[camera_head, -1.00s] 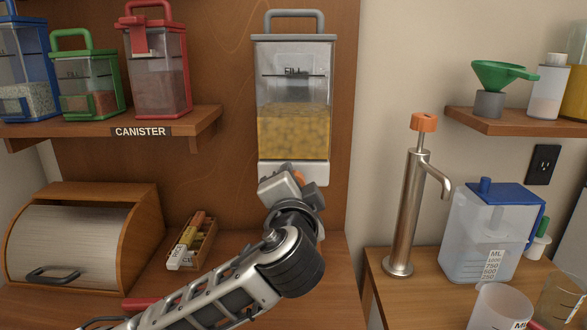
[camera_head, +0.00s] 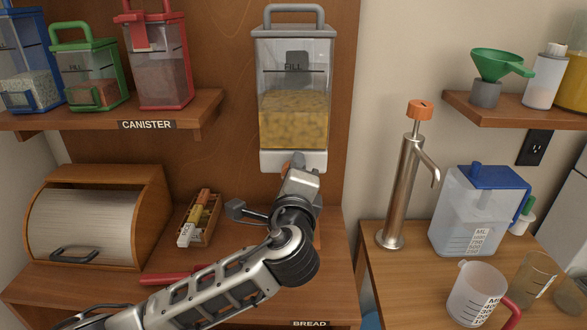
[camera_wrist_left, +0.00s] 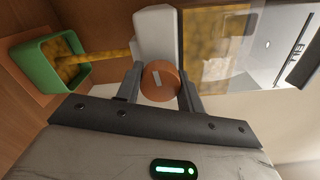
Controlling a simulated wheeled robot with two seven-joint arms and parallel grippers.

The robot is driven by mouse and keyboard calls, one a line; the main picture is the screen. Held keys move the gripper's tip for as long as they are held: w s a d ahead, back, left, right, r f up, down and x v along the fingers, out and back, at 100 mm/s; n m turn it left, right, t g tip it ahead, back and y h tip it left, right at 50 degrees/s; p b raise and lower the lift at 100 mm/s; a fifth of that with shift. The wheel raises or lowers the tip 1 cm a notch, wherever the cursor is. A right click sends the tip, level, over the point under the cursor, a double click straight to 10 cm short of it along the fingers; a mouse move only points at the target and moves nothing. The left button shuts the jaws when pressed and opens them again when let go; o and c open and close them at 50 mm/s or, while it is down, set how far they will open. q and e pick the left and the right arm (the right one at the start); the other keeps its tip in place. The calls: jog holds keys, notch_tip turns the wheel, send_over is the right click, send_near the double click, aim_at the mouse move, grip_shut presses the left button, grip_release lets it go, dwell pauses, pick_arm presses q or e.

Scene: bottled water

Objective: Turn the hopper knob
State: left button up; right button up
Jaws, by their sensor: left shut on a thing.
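The clear hopper (camera_head: 295,110) hangs on the wooden back panel, with yellow grain in its lower part and a white base (camera_head: 293,160). Its round orange knob (camera_wrist_left: 163,82) sits between the fingers of my left gripper (camera_wrist_left: 160,88), which is shut on it. In the head view my left gripper (camera_head: 297,172) is just below the hopper base and hides the knob. In the left wrist view a yellow stream (camera_wrist_left: 107,54) runs from the hopper's white base into a green square container (camera_wrist_left: 40,72) holding yellow grain. My right gripper is not in view.
A shelf with canisters (camera_head: 160,60) is at upper left. A bread box (camera_head: 85,225) and a small wooden box of packets (camera_head: 203,222) stand on the counter. A metal pump (camera_head: 403,190), a blue-lidded jug (camera_head: 478,215) and a measuring cup (camera_head: 475,295) are at right.

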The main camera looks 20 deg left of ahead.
pick_arm(q)
jog(key=shift+m, duration=0.6)
jog(key=o, duration=1)
jog(key=b+v, duration=0.2)
jog(key=v, duration=1.4)
